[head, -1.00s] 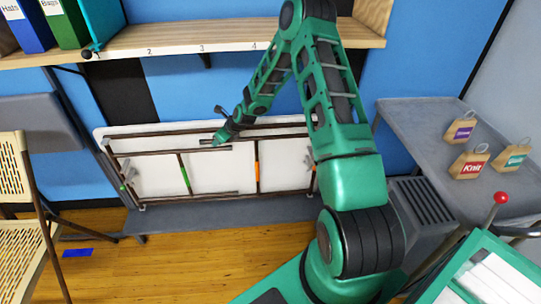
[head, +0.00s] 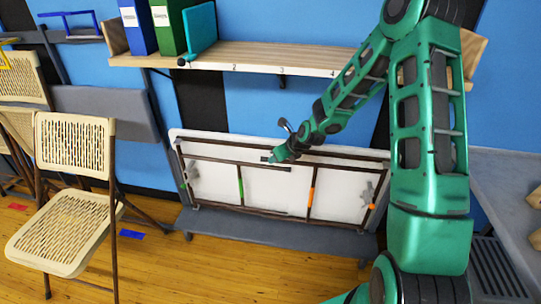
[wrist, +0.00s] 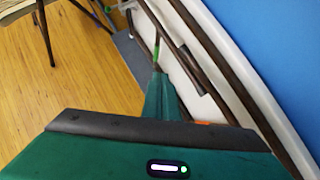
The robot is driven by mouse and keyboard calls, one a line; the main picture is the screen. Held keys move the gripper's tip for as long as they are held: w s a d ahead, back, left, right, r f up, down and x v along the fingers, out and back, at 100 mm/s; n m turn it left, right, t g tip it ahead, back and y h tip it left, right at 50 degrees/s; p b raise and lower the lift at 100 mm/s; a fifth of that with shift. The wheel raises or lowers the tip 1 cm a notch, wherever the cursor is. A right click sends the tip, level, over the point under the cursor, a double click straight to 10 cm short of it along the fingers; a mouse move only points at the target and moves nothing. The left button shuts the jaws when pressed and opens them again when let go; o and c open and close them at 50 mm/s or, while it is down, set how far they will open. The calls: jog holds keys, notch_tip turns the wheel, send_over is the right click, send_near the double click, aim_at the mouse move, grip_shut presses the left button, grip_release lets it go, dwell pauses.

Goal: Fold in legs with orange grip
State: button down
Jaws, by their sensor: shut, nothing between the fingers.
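A white folding table (head: 215,181) stands on its long edge, its underside with dark metal legs facing me. A crossbar with an orange grip (head: 312,197) is right of centre; one with a green grip (head: 240,188) is left. My gripper (head: 270,160) is shut and empty in front of the upper bars, above and left of the orange grip; I cannot tell if it touches a bar. In the wrist view the green grip (wrist: 156,53) is beyond my fingers (wrist: 160,92), and a sliver of orange (wrist: 204,123) shows beside them. I cannot tell how far the orange-grip legs stand out.
The table stands on a low grey platform (head: 215,223). A wooden shelf (head: 255,56) with binders (head: 170,27) hangs above. Tan folding chairs (head: 73,145) stand at left, a grey surface (head: 505,185) at right. The wooden floor (head: 200,270) in front is largely clear.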

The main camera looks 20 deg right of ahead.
jog(key=s+a+r, duration=0.3)
jog(key=s+r, duration=0.2)
jog(key=r, duration=0.2)
jog(key=s+d+r+n+g+h, duration=0.2)
jog(key=s+d+r+n, duration=0.2)
jog(key=s+d+n, duration=0.4)
jog(key=s+d+r+n+g+h, duration=0.2)
jog(key=s+d+r+n, duration=0.3)
jog(key=s, duration=0.5)
jog(key=s+d+r+n+g, duration=0.1)
jog(key=s+r+n, duration=0.1)
jog(key=s+n, duration=0.4)
jog(key=s+d+r+n+g+y, duration=0.1)
jog(key=s+n, duration=0.5)
jog(key=s, duration=1)
jog(key=shift+s+d+r+g, duration=0.4)
jog(key=shift+r+g, duration=0.3)
jog(key=shift+r, duration=0.1)
jog(key=shift+w+f, duration=0.25)
jog(key=shift+w, duration=0.35)
